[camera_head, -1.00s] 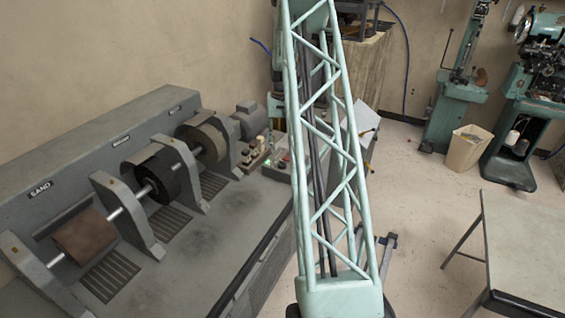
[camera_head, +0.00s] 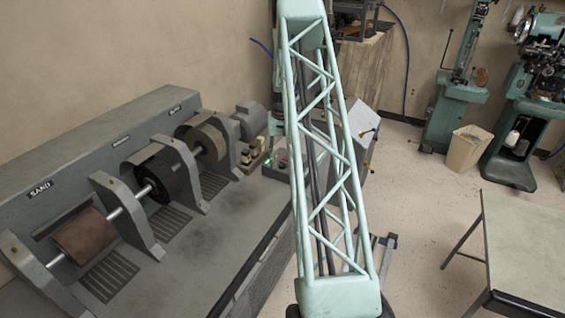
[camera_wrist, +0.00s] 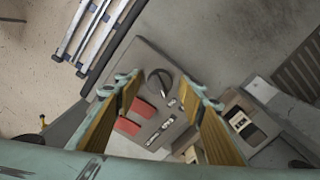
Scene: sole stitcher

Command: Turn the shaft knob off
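In the wrist view a control panel (camera_wrist: 137,145) lies beyond my fingers. It carries a round black knob (camera_wrist: 160,78), red switches (camera_wrist: 148,114) and small pale labels. I cannot read the labels, so I cannot tell which control is the shaft knob from them. My gripper (camera_wrist: 160,90) is open, with one yellow-padded finger on each side of the black knob in the picture. The fingers appear apart from the knob; the exact gap in depth is unclear.
A grey machine (camera_head: 235,215) with sanding and brush drums on a shaft stands at left. A second small switch box (camera_wrist: 240,122) sits right of the panel in the wrist view. A table (camera_head: 525,245) stands at right, with open floor between.

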